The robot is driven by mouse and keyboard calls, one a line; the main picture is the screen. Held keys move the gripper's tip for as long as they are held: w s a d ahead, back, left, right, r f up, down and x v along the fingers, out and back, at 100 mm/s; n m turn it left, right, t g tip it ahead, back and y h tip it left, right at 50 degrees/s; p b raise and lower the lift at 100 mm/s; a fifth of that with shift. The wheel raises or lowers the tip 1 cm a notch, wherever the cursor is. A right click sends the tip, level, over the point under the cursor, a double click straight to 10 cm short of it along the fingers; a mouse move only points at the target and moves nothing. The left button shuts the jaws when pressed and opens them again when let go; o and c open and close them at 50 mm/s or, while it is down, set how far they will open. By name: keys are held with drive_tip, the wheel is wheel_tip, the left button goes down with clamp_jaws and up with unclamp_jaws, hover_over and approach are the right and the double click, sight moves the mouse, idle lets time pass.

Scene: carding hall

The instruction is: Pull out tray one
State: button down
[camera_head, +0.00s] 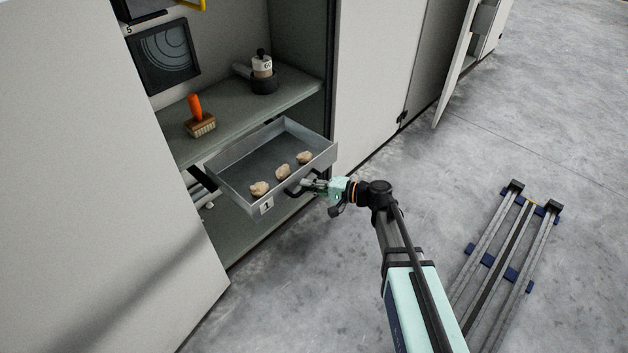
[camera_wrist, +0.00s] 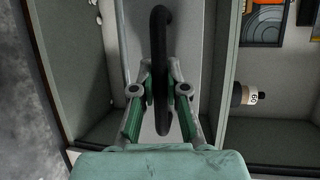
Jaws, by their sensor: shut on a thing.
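Tray one (camera_head: 225,187) is a grey metal drawer with a "1" label on its front. It sticks out from the cabinet below the shelf, with several beige lumps (camera_head: 282,171) lying in it. Its black handle (camera_head: 294,192) is on the front face, and it also shows in the wrist view (camera_wrist: 160,35) as a dark bar. My gripper (camera_head: 306,187) is at the tray front. In the wrist view its two fingers (camera_wrist: 160,95) are shut on the handle, one on each side. The tray interior is mostly out of the wrist view.
On the shelf (camera_head: 240,97) above the tray are an orange-handled brush (camera_head: 199,118) and a dark-based weight-like object (camera_head: 263,73) with a white label. A cabinet door (camera_head: 456,65) stands open at the right. A rail frame (camera_head: 508,245) lies on the grey floor.

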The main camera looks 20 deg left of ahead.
idle(0.3)
drive_tip(key=c, duration=1.2)
unclamp_jaws()
drive_tip(key=shift+d, duration=0.1)
drive_tip(key=d, duration=0.4)
drive_tip(key=d+r, duration=0.1)
drive_tip(key=d, duration=0.2)
drive_tip(key=s+d+r, duration=0.1)
drive_tip(key=d, duration=0.3)
drive_tip(key=shift+d+r, duration=0.1)
drive_tip(key=shift+d, duration=0.25)
